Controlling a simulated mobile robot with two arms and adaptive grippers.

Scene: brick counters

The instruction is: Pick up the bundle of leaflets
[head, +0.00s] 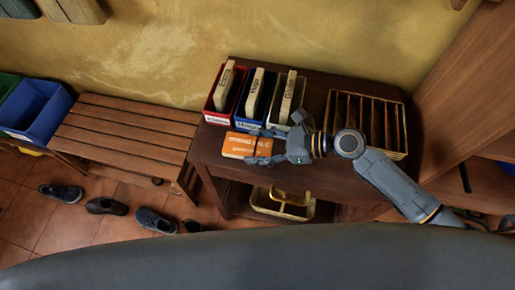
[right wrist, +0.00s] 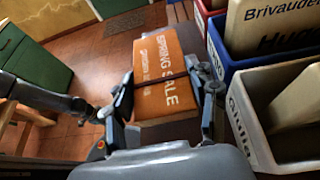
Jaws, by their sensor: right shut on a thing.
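The bundle of leaflets (head: 243,146) is an orange block with white lettering and a dark band around it, at the front edge of the dark wooden table (head: 203,155). In the right wrist view the bundle (right wrist: 165,85) reads "SPRING SALE". My right gripper (head: 262,148) reaches in from the right. Its fingers are shut on the two sides of the bundle, as the right wrist view shows at the gripper (right wrist: 163,105). I cannot tell whether the bundle touches the table. My left gripper is not clearly in view.
Red (head: 213,111), blue (head: 245,115) and white (head: 277,121) bins with upright cards stand behind the bundle. A slotted wooden tray (head: 398,126) is to the right. A slatted bench (head: 120,135) stands left, with several shoes (head: 106,206) on the floor. A basket (head: 283,205) sits below.

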